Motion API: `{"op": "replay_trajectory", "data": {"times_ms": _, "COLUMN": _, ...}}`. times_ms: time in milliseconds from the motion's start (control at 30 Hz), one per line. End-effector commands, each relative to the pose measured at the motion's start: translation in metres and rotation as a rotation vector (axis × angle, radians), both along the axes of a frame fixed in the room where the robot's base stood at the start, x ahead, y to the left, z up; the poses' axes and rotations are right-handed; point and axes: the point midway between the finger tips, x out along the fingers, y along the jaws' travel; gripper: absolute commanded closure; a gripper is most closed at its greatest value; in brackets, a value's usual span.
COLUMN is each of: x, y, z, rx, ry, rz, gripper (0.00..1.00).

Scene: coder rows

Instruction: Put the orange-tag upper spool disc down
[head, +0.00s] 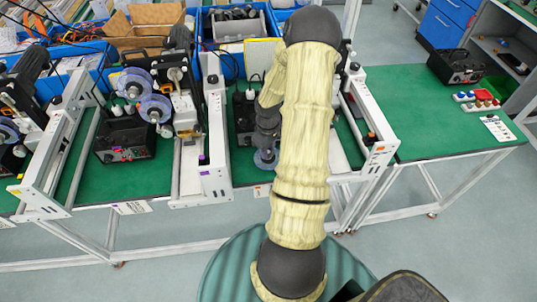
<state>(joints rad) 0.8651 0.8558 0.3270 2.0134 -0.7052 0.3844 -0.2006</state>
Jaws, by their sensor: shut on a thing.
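My gripper (266,143) is dark and points down, left of my cream-covered arm in the head view. It is shut on a translucent blue-grey spool disc (264,158) low over the green bench top. My arm hides the disc's right part, and I cannot tell whether the disc touches the bench. An orange tag (372,136) shows on the white frame (382,153) right of my arm; the machine inside that frame is mostly hidden by the arm. No tag is readable on the disc itself.
At left, another coder station holds two spool discs (155,108) and a black control box (125,140). White rails with purple tags (203,159) stand left of my gripper. Blue bins line the back. The green bench (430,125) at right is largely clear, with a black box (457,66) behind.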

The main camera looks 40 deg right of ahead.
Motion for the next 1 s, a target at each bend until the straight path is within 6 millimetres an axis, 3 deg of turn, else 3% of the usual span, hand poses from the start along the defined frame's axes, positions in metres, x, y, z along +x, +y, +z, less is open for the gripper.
{"op": "replay_trajectory", "data": {"times_ms": 233, "x": 0.000, "y": 0.001, "z": -0.032, "rx": 0.002, "ry": 0.003, "rz": 0.002, "gripper": 0.98}}
{"op": "replay_trajectory", "data": {"times_ms": 500, "x": 0.000, "y": 0.001, "z": -0.035, "rx": 0.001, "ry": 0.000, "rz": 0.001, "gripper": 0.98}}
{"op": "replay_trajectory", "data": {"times_ms": 533, "x": 0.000, "y": 0.001, "z": -0.035, "rx": 0.001, "ry": 0.000, "rz": 0.002, "gripper": 0.69}}
{"op": "replay_trajectory", "data": {"times_ms": 633, "x": 0.000, "y": 0.002, "z": -0.035, "rx": 0.001, "ry": 0.001, "rz": 0.004, "gripper": 0.49}}
{"op": "replay_trajectory", "data": {"times_ms": 1000, "x": 0.001, "y": 0.003, "z": -0.032, "rx": 0.000, "ry": 0.000, "rz": 0.006, "gripper": 0.49}}
